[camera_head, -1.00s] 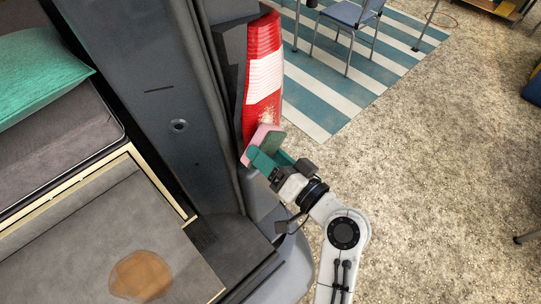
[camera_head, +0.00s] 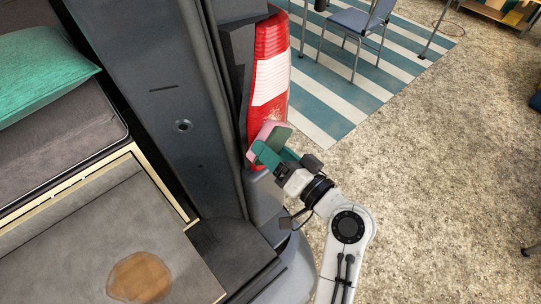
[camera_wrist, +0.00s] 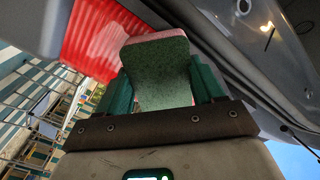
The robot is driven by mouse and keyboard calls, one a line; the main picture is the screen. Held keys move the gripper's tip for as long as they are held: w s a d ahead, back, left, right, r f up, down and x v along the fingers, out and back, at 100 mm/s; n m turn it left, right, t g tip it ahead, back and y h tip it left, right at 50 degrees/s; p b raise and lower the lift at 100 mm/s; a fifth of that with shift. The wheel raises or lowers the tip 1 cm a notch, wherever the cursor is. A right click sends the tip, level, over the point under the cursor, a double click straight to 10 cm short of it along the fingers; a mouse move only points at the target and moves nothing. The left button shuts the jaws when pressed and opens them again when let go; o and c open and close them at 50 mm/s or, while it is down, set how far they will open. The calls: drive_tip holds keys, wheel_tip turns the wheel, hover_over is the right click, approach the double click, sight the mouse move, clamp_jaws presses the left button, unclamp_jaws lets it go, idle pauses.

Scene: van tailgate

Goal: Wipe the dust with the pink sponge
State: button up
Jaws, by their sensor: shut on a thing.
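The pink sponge (camera_head: 265,131), with a dark green face, is held at the lower part of the red and white tail light (camera_head: 270,80). My gripper (camera_head: 272,153) has teal fingers shut on the sponge. In the wrist view the sponge's green face (camera_wrist: 160,75) fills the space between the fingers, with its pink edge against or very near the red lens (camera_wrist: 95,35); contact cannot be told. Faint pale specks, perhaps dust (camera_head: 277,113), show on the lens just above the sponge. The lens behind the sponge is hidden.
The grey van pillar (camera_head: 165,95) stands left of the light. A brown patch (camera_head: 140,277) marks the grey cargo floor (camera_head: 75,240), and a green cushion (camera_head: 40,65) lies further back.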

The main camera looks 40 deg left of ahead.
sight(286, 132)
drive_tip(key=w+b, duration=0.1)
drive_tip(key=w, duration=0.1)
drive_tip(key=w+b, duration=0.2)
drive_tip(key=w, duration=0.1)
drive_tip(key=shift+w+d+r, duration=0.15)
drive_tip(key=shift+w, duration=0.15)
drive_tip(key=shift+r+p, duration=0.5)
drive_tip(key=shift+r, duration=0.35)
drive_tip(key=shift+s+p, duration=0.5)
drive_tip(key=shift+s, duration=1.35)
drive_tip(key=shift+s+a+r+p, duration=0.15)
drive_tip(key=shift+s+r+p, duration=0.35)
drive_tip(key=shift+s, duration=0.3)
drive_tip(key=shift+s+a+r+p, duration=0.15)
drive_tip(key=shift+s+r+p, duration=0.25)
drive_tip(key=shift+s, duration=0.4)
drive_tip(key=shift+w+d+f+b, duration=0.15)
drive_tip(key=shift+w+b, duration=0.65)
drive_tip(key=shift+w, duration=0.5)
drive_tip(key=shift+w+d+f+b, duration=0.15)
drive_tip(key=shift+w+b, duration=0.6)
drive_tip(key=shift+w, duration=0.5)
drive_tip(key=shift+w+r+b, duration=0.15)
drive_tip(key=shift+w+b, duration=0.3)
drive_tip(key=shift+w, duration=0.4)
